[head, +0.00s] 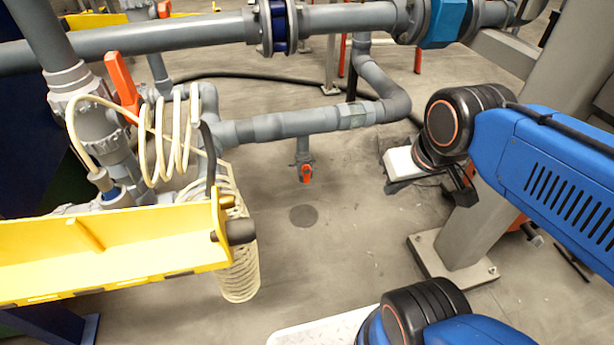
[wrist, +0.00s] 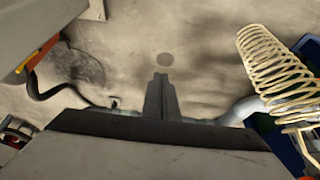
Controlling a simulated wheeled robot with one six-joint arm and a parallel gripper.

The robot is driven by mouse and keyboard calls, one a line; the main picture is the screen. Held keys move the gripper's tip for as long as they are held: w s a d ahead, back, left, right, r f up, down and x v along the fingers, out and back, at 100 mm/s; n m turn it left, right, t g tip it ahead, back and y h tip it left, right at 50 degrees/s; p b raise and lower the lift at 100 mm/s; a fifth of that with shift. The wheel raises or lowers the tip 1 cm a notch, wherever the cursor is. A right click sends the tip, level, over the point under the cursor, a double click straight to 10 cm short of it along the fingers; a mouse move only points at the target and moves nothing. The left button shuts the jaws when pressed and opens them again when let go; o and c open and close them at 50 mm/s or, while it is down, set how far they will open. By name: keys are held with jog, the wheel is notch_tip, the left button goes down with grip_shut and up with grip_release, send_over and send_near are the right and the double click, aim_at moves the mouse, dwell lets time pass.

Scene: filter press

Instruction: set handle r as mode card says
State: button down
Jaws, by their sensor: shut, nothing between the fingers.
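My gripper (wrist: 161,80) is shut and empty in the wrist view, its fingers pressed together over bare floor. In the head view my arm's wrist end hangs at the right, clear of the pipes. An orange lever handle (head: 122,84) stands tilted on the grey valve at the left. A small orange handle (head: 307,173) sits on a short stub hanging under the middle pipe. Both are well apart from my gripper. I cannot tell which one is handle r. No mode card can be made out in either view.
A yellow beam (head: 110,245) with a black end fills the lower left. A cream coiled hose (head: 175,140) hangs by the left valve and also shows in the wrist view (wrist: 275,68). Grey pipes (head: 290,124) cross the scene. A grey post (head: 490,215) stands right. Middle floor is clear.

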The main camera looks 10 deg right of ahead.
aim_at(306, 175)
jog(key=w+a+f+n+g+y, duration=0.15)
jog(key=w+f, duration=0.25)
jog(key=w, duration=0.5)
jog(key=w+a+f+y, duration=0.1)
jog(key=w+f+y, duration=0.15)
jog(key=w, duration=0.55)
jog(key=w+a+f+n+y, duration=0.15)
jog(key=w+f, duration=0.25)
jog(key=w, duration=0.5)
jog(key=w+d+f+m+t, duration=0.1)
jog(key=w+d+f, duration=0.2)
jog(key=w+f, duration=0.35)
jog(key=w+d+f, duration=0.3)
jog(key=w+f, duration=0.1)
jog(key=f, duration=0.5)
jog(key=w+d+f+m+t, duration=0.1)
jog(key=w+d+f, duration=0.35)
jog(key=f, duration=0.25)
jog(key=w+a+f, duration=0.4)
jog(key=a+f, duration=0.3)
jog(key=a, duration=0.2)
jog(key=shift+a+f, duration=0.25)
jog(key=shift+a, duration=0.05)
jog(key=shift+g+y, duration=0.25)
